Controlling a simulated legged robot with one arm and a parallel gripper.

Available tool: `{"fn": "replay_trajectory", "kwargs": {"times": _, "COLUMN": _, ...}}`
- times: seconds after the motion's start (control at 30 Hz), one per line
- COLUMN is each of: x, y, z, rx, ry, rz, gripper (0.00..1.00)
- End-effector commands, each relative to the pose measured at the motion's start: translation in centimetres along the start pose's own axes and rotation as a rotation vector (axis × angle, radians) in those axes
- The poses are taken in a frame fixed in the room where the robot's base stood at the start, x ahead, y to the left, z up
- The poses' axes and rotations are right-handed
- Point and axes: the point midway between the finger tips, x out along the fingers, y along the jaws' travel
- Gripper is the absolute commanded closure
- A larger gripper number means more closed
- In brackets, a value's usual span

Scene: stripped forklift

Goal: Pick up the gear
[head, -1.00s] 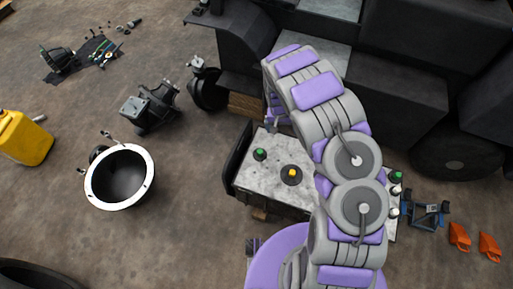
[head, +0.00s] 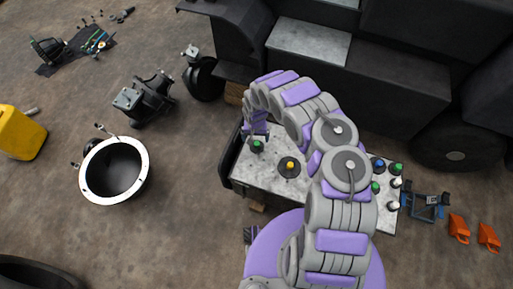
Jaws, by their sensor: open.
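A grey-topped workbench (head: 265,180) stands in front of me. On it sits a round dark gear-like disc with a yellow centre (head: 289,167). A small dark part with a green top (head: 257,146) is at the bench's back left. I cannot tell for certain which of these parts is the gear. My gripper (head: 256,134) is open, pointing down just above or behind the green-topped part at the left. Its fingertips are small, and whether they touch that part is unclear. My arm hides the middle of the bench.
Blue- and green-topped parts (head: 378,164) and white pegs stand at the bench's right end. The forklift body (head: 380,90) rises behind. A white-rimmed bowl (head: 143,172), a yellow canister (head: 20,133) and orange parts (head: 459,228) are on the floor.

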Motion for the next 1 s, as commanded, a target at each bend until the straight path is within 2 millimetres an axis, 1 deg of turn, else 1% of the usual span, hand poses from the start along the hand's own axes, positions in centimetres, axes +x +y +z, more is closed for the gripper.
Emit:
{"fn": "replay_trajectory", "kwargs": {"times": 0.03, "x": 1.2, "y": 0.0, "z": 0.0, "rx": 0.0, "ry": 0.0, "rz": -0.002, "gripper": 0.0}}
{"fn": "replay_trajectory", "kwargs": {"times": 0.1, "x": 2.0, "y": -0.1, "z": -0.1, "rx": 0.0, "ry": 0.002, "rz": -0.002, "gripper": 0.0}}
{"fn": "replay_trajectory", "kwargs": {"times": 0.37, "x": 3.5, "y": 0.1, "z": -0.2, "rx": 0.001, "ry": 0.002, "rz": -0.002, "gripper": 0.0}}
{"fn": "replay_trajectory", "kwargs": {"times": 0.53, "x": 6.1, "y": 0.5, "z": -0.7, "rx": 0.003, "ry": 0.0, "rz": -0.001, "gripper": 0.0}}
{"fn": "replay_trajectory", "kwargs": {"times": 0.7, "x": 7.9, "y": 0.5, "z": -0.8, "rx": 0.001, "ry": 0.001, "rz": -0.001, "gripper": 0.0}}
{"fn": "replay_trajectory", "kwargs": {"times": 0.8, "x": 8.2, "y": 0.5, "z": -0.8, "rx": 0.001, "ry": 0.002, "rz": 0.0, "gripper": 0.0}}
{"fn": "replay_trajectory", "kwargs": {"times": 1.0, "x": 8.1, "y": 0.5, "z": -0.9, "rx": 0.001, "ry": 0.003, "rz": 0.0, "gripper": 0.0}}
